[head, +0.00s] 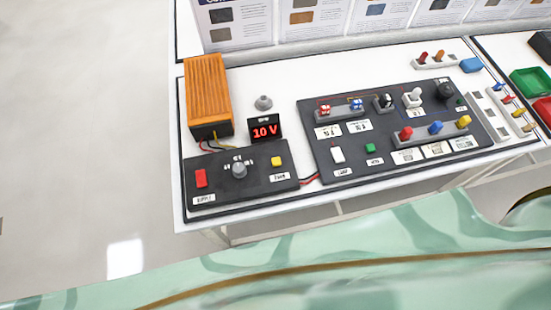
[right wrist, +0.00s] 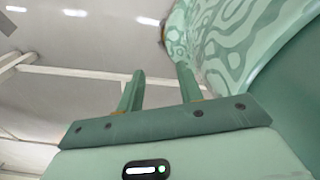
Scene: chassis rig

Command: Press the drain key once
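Two small square keys could be the drain key; their labels are too small to read surely. A yellow key (head: 277,161) sits on the right part of the front left dark panel (head: 222,193), with a white label below it. A green key (head: 370,148) sits on the larger right panel (head: 323,167), also above a label. No gripper is near either key in the head view. My right gripper (right wrist: 160,72) shows only in the right wrist view, its two fingers apart with nothing between them. My left gripper is in neither view.
The left panel also has a red rocker (head: 201,178) and a grey knob (head: 239,170). A display (head: 265,128) reads 10 V behind it, next to an orange box (head: 207,91). Red, blue and yellow knobs stand on the right panel.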

